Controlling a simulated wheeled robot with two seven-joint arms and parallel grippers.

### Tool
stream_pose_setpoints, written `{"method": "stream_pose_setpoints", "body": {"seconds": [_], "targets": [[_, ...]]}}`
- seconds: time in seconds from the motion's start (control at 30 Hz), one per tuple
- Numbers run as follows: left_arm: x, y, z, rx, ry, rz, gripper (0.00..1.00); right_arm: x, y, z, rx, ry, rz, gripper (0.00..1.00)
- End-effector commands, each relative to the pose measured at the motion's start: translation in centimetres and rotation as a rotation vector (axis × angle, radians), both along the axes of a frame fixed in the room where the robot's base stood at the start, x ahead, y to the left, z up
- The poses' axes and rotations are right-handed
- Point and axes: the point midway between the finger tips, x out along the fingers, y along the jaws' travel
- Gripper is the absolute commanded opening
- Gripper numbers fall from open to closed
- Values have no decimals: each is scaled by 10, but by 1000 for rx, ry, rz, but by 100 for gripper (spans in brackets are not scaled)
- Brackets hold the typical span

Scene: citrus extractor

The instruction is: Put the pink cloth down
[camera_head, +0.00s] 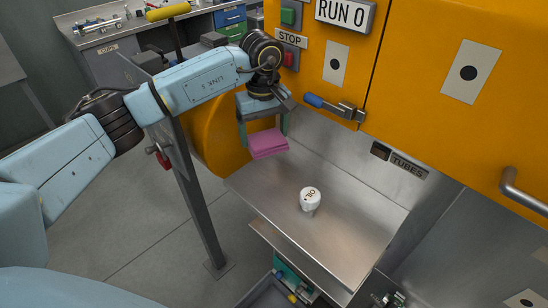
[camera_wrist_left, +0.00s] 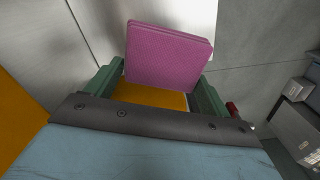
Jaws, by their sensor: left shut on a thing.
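The pink cloth (camera_head: 268,144) is a folded, flat pad with stacked layers. My left gripper (camera_head: 266,130) holds it above the left end of the steel shelf on the orange machine. In the left wrist view the cloth (camera_wrist_left: 167,55) sits between the two green fingers of my left gripper (camera_wrist_left: 165,85), which is shut on it. The cloth looks apart from the steel surface, though the exact gap is hard to tell. My right gripper is in neither view.
A white container marked OIL (camera_head: 310,198) stands on the steel shelf (camera_head: 345,225). A blue-handled latch (camera_head: 335,106) sticks out from the orange machine (camera_head: 415,110) near my left wrist. The shelf around the container is clear. A grey post (camera_head: 198,200) stands left of the shelf.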

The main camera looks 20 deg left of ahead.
Motion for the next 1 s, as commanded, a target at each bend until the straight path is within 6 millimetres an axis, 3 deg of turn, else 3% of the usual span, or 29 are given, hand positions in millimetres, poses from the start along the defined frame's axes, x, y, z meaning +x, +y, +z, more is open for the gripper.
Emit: {"method": "stream_pose_setpoints", "body": {"seconds": [0.13, 0.3, 0.47, 0.67, 1.0], "targets": [[-2, -1, -30, -1, 8, 0, 63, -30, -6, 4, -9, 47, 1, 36], [-1, 0, -51, -1, 3, 0, 63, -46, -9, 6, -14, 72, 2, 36], [-1, -1, -64, -1, 5, 0, 63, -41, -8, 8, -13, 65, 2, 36], [-1, 0, -90, 0, 4, 0, 63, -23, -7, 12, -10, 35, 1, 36], [-1, 0, -95, 0, 1, -1, 63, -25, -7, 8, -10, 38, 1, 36]]}}
